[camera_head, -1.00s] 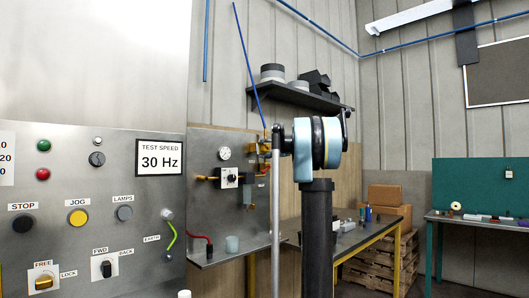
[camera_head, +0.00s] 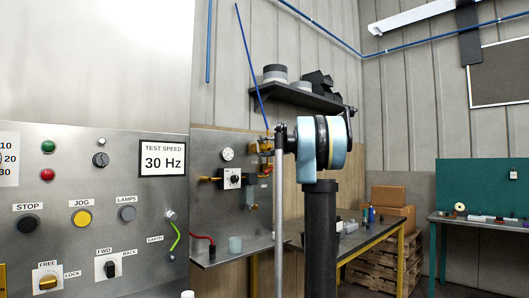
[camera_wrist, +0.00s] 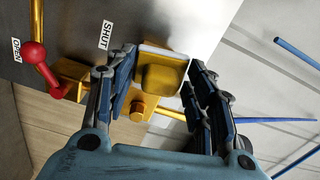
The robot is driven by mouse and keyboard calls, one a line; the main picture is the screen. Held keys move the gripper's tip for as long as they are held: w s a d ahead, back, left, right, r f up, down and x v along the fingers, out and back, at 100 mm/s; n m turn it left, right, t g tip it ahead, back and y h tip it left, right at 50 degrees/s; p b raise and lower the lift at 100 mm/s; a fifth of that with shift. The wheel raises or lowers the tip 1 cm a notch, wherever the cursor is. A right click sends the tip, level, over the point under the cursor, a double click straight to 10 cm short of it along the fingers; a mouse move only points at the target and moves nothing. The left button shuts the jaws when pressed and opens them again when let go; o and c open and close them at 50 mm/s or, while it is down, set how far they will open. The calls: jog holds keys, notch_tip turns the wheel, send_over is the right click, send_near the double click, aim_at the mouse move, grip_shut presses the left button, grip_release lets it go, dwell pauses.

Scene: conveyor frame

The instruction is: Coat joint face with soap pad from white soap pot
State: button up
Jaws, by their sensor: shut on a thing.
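A yellow block with a white edge (camera_wrist: 163,76), which looks like the soap pad, sits between the two fingers of my gripper (camera_wrist: 163,68) in the wrist view. My gripper is shut on it. A brass fitting (camera_wrist: 138,108) shows just behind and below the pad; I cannot tell whether they touch. In the head view my gripper (camera_head: 279,138) is beside the brass pipework (camera_head: 265,146), partly hidden by my arm. A pale cup (camera_head: 235,245), possibly the soap pot, stands on the metal ledge below. The joint face cannot be made out clearly.
A red-knobbed valve lever (camera_wrist: 36,56) stands by the OPEN and SHUT labels. A gauge (camera_head: 227,154) is on the back panel. A control panel (camera_head: 95,245) fills the left. A dark shelf (camera_head: 300,96) hangs above, and a workbench (camera_head: 365,238) stands behind my arm.

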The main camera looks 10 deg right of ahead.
jog(key=shift+v, duration=2.95)
jog(key=v, duration=0.3)
